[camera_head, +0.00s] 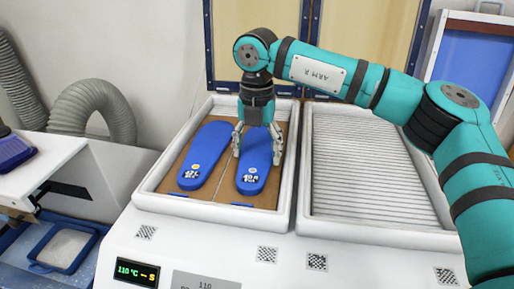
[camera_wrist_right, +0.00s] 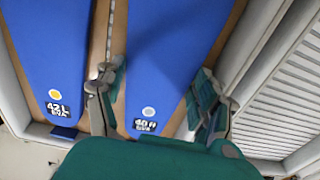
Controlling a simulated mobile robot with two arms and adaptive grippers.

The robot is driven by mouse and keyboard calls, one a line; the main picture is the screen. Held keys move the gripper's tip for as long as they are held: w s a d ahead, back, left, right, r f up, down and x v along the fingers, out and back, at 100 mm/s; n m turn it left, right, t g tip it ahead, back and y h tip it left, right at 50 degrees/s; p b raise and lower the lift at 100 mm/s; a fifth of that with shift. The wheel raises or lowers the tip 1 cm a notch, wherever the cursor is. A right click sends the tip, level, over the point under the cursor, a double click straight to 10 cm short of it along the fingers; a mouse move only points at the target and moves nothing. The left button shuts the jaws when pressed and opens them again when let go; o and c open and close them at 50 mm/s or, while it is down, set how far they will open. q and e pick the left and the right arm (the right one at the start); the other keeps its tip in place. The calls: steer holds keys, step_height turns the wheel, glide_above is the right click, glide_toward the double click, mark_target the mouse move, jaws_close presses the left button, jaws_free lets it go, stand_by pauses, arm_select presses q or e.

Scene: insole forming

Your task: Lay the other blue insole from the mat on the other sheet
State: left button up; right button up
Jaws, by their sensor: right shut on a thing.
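Two blue insoles lie side by side over brown sheets in the left bay of the white machine. The left insole (camera_head: 205,155) is marked 42 L; it also shows in the wrist view (camera_wrist_right: 45,50). The right insole (camera_head: 254,165) is marked 40 R and shows in the wrist view (camera_wrist_right: 170,50). My right gripper (camera_head: 257,156) reaches down from above with a finger on each side of the 40 R insole and is shut on it. The brown sheet (camera_head: 226,199) shows around the insoles. My left gripper is not in view.
The right bay (camera_head: 370,170) has a ribbed surface and is empty. A display (camera_head: 137,273) reads 110 °C. At the left are a white surface (camera_head: 40,160) with a dark blue item (camera_head: 14,151) and a grey hose (camera_head: 95,100).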

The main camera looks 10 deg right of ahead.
steer(key=shift+f, duration=0.1)
steer(key=o, duration=1)
step_height(320, 180, up, 12)
steer(key=shift+a, duration=0.1)
